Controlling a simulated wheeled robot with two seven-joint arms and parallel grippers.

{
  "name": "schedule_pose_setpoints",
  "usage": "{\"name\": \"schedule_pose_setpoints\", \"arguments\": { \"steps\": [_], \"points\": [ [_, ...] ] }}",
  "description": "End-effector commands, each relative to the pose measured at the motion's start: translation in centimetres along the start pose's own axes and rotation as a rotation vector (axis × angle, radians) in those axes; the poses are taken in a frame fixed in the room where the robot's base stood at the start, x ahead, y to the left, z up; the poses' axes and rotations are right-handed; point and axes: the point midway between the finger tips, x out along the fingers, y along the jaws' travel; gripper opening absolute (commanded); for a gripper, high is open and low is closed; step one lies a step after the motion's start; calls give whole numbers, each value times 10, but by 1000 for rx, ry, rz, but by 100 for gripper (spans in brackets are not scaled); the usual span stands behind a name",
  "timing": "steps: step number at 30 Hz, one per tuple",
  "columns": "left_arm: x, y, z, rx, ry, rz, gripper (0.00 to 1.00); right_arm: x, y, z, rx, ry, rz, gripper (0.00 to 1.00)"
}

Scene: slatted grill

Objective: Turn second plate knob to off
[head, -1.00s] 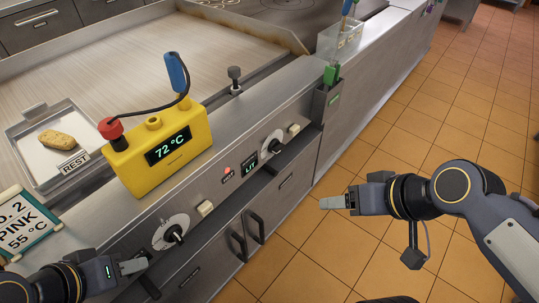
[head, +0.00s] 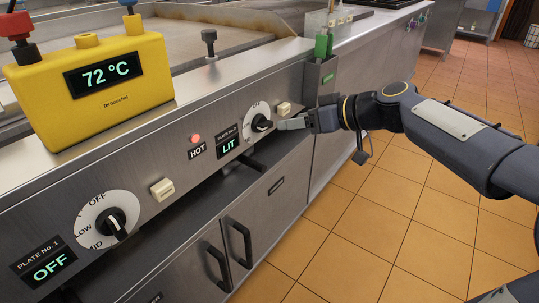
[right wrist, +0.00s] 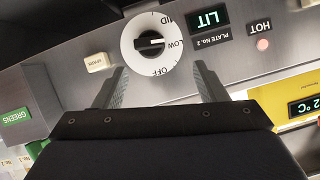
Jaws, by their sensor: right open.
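The second plate knob (head: 261,123) is a black knob on a white dial in the front panel, beside the green "LIT" display (head: 229,145) marked Plate No. 2. In the right wrist view the knob (right wrist: 149,43) appears upside down, with its white mark toward LOW. My right gripper (head: 283,124) is just right of the knob in the head view. In the right wrist view its two fingers are spread apart, the knob showing beyond and between them (right wrist: 160,75). Nothing is between the fingers, and they look apart from the knob. My left gripper is not clearly seen.
The first plate knob (head: 112,222) sits lower left, above an "OFF" display (head: 50,267). A red HOT lamp (head: 195,138) and cream spark buttons (head: 283,108) are on the panel. A yellow 72 °C thermometer box (head: 90,85) stands above. A greens holder (head: 321,85) is close right.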

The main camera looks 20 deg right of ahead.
Motion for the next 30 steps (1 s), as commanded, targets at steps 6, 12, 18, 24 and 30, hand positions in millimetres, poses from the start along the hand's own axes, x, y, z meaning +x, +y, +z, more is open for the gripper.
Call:
{"name": "schedule_pose_setpoints", "arguments": {
  "steps": [6, 12, 18, 24, 30],
  "points": [
    [20, -9, 10, 0, 1, 0, 36, 24, 18, 5, -50, 41, -4, 65],
    [22, -10, 11, 0, 1, 0, 36, 49, 17, 3, -52, 40, -6, 65],
    [26, -12, 13, 0, 1, 0, 36, 80, 17, 1, -52, 40, -5, 65],
    [27, -12, 14, 0, 1, 0, 36, 96, 17, 0, -51, 40, -4, 65],
    [27, -12, 14, 0, 1, 0, 36, 98, 17, 0, -50, 41, -2, 65]
  ]
}}
